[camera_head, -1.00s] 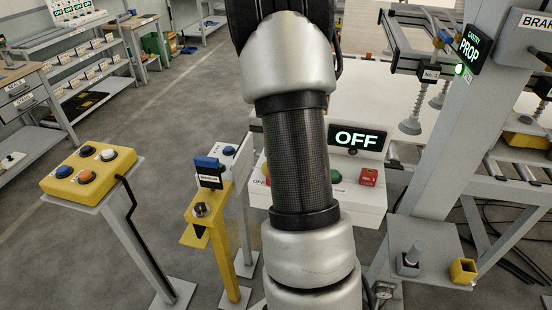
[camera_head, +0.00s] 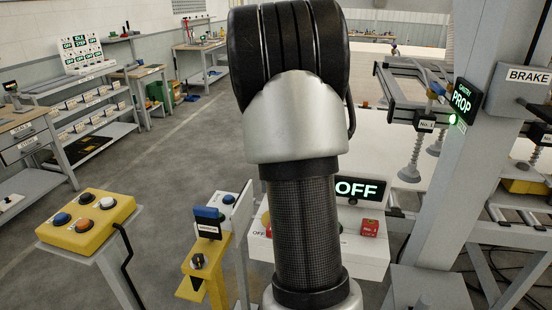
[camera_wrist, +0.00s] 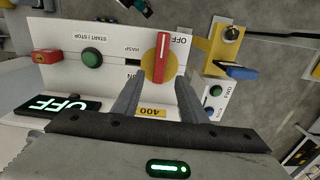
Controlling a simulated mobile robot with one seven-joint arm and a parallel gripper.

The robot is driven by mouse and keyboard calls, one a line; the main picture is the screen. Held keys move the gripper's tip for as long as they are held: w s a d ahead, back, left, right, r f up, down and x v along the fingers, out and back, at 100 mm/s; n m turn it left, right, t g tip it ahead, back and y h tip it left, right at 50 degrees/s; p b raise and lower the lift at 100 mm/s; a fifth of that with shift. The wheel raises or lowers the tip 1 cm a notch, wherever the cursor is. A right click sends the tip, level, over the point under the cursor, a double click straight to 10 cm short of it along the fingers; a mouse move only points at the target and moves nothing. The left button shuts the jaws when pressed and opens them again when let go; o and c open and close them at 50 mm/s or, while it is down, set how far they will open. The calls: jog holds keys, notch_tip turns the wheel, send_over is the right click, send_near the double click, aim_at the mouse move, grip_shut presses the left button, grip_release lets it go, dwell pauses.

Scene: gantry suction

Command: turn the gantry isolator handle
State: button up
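The isolator handle (camera_wrist: 161,57) is a red bar on a yellow round plate, set in a white panel (camera_wrist: 113,68) in the wrist view, which is seen upside down. The bar stands nearly upright in that picture, with "OFF" lettering beside its upper end and "ON" lettering lower left. My gripper (camera_wrist: 159,85) is open and empty, with its two fingers pointing towards the handle, one to each side of its lower end. I cannot tell whether a finger touches it. In the head view my arm hides most of the handle and my gripper; a lit "OFF" display (camera_head: 357,189) shows.
On the same panel are a green button (camera_wrist: 92,58) and a red block (camera_wrist: 46,56). A yellow key-switch post (camera_wrist: 228,44) stands close beside the panel. In the head view a yellow button box (camera_head: 87,221) stands left and a grey gantry column (camera_head: 470,170) right.

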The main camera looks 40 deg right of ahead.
notch_tip(320, 180, up, 8)
jog(key=shift+r, duration=0.25)
dwell(0.5)
jog(key=s+a+r+n+t+p, duration=0.1)
jog(key=s+a+r+n, duration=0.15)
jog(key=a, duration=0.45)
jog(key=s+a+r+n+t, duration=0.2)
jog(key=s+a+r, duration=0.15)
jog(key=a, duration=0.35)
jog(key=s+a+f+n+t, duration=0.2)
jog(key=s+a+n, duration=0.3)
jog(key=s+a, duration=0.6)
jog(key=shift+f+p, duration=0.2)
jog(key=shift+p, duration=0.15)
jog(key=shift+s, duration=0.1)
